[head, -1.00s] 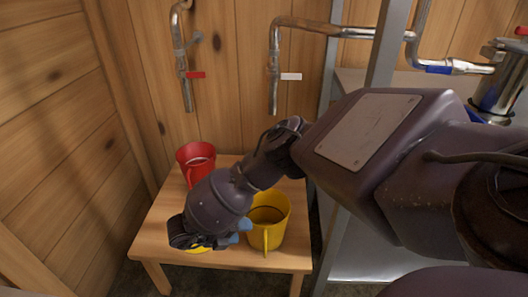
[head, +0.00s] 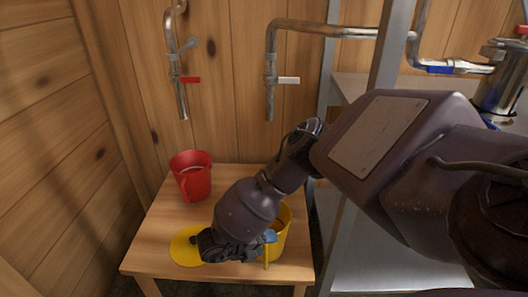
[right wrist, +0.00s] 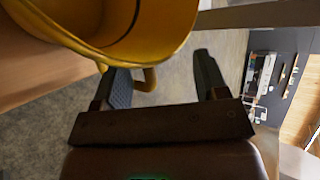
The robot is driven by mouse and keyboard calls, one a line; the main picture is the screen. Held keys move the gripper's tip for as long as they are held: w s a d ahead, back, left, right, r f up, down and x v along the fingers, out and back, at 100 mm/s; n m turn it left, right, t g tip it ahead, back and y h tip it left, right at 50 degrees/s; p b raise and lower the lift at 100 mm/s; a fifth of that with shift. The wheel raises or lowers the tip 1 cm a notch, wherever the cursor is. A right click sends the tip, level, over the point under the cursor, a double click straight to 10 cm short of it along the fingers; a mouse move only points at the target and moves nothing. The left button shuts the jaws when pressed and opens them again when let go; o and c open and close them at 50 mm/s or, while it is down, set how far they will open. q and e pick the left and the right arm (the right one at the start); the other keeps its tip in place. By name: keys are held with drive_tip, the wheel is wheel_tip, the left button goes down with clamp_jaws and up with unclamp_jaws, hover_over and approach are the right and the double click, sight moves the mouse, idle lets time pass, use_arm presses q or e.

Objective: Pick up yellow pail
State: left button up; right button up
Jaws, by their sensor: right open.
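The yellow pail (head: 284,232) stands on the wooden table, partly hidden behind my right arm. My right gripper (head: 268,246) is beside it at its near side. In the right wrist view the pail (right wrist: 165,45) fills the upper left, with its open mouth showing. Its handle (right wrist: 148,82) shows between the two open fingers of the right gripper (right wrist: 163,78), closer to the left finger. The fingers are apart and not closed on the handle. I cannot tell whether a finger touches the pail. My left gripper is not in view.
A red pail (head: 191,178) stands at the table's back left. Pipes with a red-handled valve (head: 190,80) and a white-handled valve (head: 289,80) hang above. A metal shelf post (head: 386,60) stands to the right.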

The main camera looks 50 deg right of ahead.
clamp_jaws()
idle(0.5)
